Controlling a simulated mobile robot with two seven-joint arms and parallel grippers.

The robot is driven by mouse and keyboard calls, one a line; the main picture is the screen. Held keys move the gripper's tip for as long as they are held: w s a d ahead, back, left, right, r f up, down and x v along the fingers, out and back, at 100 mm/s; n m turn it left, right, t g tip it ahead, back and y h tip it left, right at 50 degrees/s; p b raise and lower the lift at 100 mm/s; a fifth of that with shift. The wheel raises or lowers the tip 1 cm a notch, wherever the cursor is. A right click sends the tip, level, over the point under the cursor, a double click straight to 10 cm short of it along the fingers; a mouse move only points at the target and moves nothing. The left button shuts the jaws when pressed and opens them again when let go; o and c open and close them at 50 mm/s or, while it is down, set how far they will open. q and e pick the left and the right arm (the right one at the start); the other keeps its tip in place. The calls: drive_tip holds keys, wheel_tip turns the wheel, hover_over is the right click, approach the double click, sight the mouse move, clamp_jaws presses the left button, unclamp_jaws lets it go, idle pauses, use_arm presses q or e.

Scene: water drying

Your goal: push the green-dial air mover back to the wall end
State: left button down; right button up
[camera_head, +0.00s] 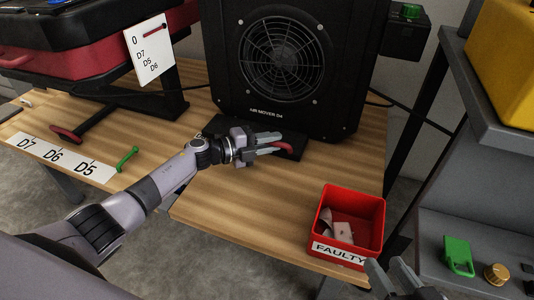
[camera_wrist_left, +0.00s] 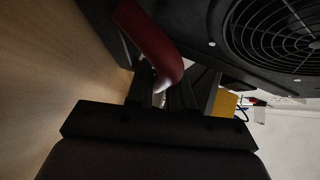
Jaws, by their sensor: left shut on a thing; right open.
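The black air mover (camera_head: 235,85), labelled AIR MOVER D4, stands upright on the wooden bench with its round fan grille facing me. A green dial (camera_head: 411,11) sits on a black box at its upper right. A red handle (camera_head: 286,147) sticks out low at its front, above a dark base plate. My left gripper (camera_head: 275,143) is shut on this red handle. In the left wrist view the handle (camera_wrist_left: 150,38) runs down between the fingers, close beside the fan face. My right gripper (camera_head: 390,278) is open and empty at the bottom edge, right of the red bin.
A red FAULTY bin (camera_head: 374,215) with pale scraps stands at the bench's front right corner. At left are a red-and-black unit (camera_head: 75,75), a red-ended bar (camera_head: 66,132), a D7 D6 D5 strip (camera_head: 60,158) and a green rod (camera_head: 127,158). A grey cabinet stands right, across a gap.

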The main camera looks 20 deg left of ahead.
use_arm(q)
drive_tip(key=shift+w+f, duration=0.15)
drive_tip(key=shift+w, duration=0.15)
drive_tip(key=c, duration=1.1)
unclamp_jaws()
